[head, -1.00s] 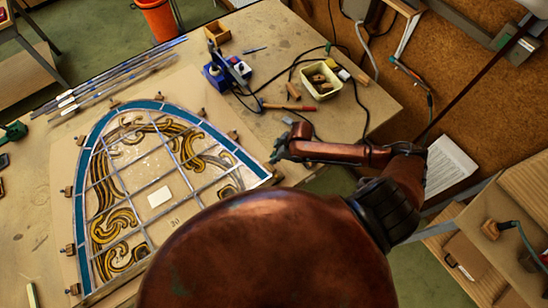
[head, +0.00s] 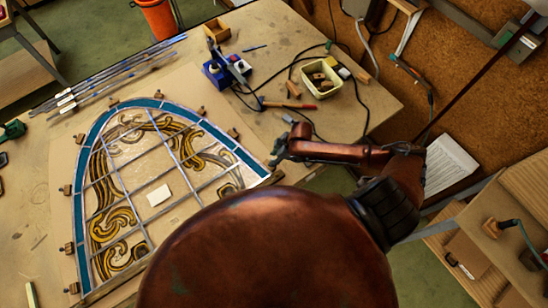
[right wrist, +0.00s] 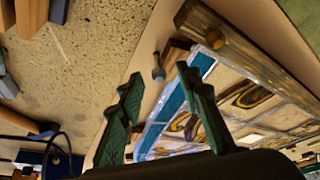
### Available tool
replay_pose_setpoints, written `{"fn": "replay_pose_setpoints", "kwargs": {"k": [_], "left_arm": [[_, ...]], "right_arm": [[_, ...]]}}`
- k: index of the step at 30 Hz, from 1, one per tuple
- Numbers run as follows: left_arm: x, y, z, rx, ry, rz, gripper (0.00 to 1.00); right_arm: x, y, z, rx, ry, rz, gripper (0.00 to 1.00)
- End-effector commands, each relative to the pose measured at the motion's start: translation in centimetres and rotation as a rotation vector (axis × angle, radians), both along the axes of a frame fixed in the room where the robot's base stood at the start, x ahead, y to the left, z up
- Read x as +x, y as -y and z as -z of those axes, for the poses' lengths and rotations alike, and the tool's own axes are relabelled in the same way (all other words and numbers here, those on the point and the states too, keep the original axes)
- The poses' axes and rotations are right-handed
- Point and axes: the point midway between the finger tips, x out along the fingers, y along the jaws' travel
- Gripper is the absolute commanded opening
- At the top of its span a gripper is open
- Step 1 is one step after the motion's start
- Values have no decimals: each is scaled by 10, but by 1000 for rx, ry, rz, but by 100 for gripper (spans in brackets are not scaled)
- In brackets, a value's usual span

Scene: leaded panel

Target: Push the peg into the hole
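My right gripper (head: 280,150) is at the right edge of the arched leaded panel (head: 152,197), above the bench. In the right wrist view its two green fingers (right wrist: 160,92) stand apart with nothing gripped between them. Beyond the fingertips, a small grey pin-like piece with a rounded end (right wrist: 158,73) stands beside a brown block, near the panel's blue border. I cannot tell for sure whether it is the peg. A hole cannot be made out in either view. My left gripper is not in view.
A wooden strip (right wrist: 235,45) runs along the panel's edge. Wooden blocks (head: 233,134) surround the panel. A cream tray (head: 321,80), black cables and blue equipment (head: 216,72) are at the bench's back. My rust-coloured arm covers the lower middle of the head view.

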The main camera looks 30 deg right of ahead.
Motion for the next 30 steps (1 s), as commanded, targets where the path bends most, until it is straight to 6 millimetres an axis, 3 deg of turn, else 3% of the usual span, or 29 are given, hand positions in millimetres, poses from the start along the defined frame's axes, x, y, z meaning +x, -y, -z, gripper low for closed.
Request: {"fn": "replay_pose_setpoints", "kwargs": {"k": [11,24,30], "left_arm": [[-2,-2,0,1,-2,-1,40],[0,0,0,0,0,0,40],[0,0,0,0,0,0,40]], "right_arm": [[-2,3,-8,-1,1,-1,33],[-23,27,-86,-2,1,-1,33],[-29,34,-106,-1,1,-1,33]]}}
